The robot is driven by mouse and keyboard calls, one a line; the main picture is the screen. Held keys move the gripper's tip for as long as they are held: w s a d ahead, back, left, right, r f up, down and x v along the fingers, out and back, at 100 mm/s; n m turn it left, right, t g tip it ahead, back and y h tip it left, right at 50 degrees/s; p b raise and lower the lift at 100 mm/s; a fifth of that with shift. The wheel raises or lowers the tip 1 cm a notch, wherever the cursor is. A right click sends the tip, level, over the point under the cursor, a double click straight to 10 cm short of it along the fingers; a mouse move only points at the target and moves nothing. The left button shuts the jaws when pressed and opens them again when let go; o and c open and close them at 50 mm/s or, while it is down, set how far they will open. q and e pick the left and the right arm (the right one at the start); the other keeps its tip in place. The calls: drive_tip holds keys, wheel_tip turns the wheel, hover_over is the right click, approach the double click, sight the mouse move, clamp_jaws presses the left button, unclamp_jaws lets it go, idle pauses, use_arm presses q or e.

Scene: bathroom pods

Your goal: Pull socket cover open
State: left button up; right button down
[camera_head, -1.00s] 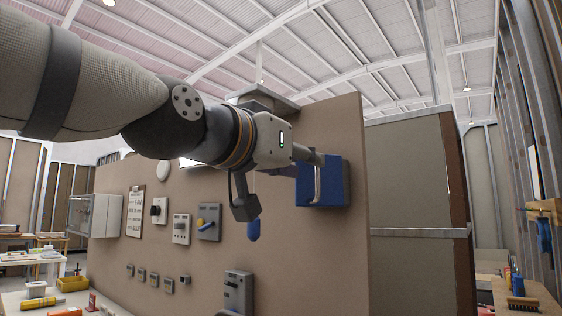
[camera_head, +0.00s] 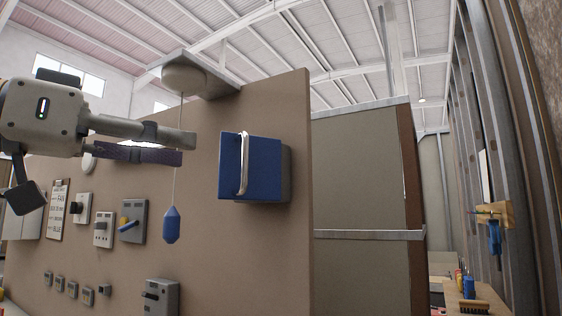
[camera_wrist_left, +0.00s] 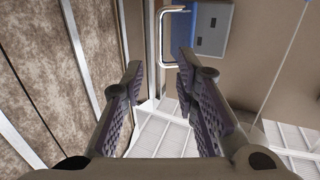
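The blue socket cover (camera_head: 264,168) with its silver handle (camera_head: 243,164) is on the brown wall panel, right of my left gripper (camera_head: 188,147). The cover and handle also show at the top of the left wrist view (camera_wrist_left: 184,24), beyond the fingertips, with a grey plate (camera_wrist_left: 212,30) beside the blue part. I cannot tell how far the cover stands open. My left gripper is open and empty, its fingers parted in the left wrist view and pointing toward the cover. It is clear of the handle. My right gripper is not in view.
A blue pull-cord weight (camera_head: 171,226) hangs below my left gripper. Switches and sockets (camera_head: 134,221) line the panel (camera_head: 228,255). A wooden bracket with blue tools (camera_head: 494,225) is far right. Space between the gripper and the cover looks free.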

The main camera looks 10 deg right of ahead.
sight(244, 187)
use_arm(q)
drive_tip(key=x, duration=1)
drive_tip(key=shift+d+r, duration=0.15)
drive_tip(key=shift+d, duration=0.2)
clamp_jaws()
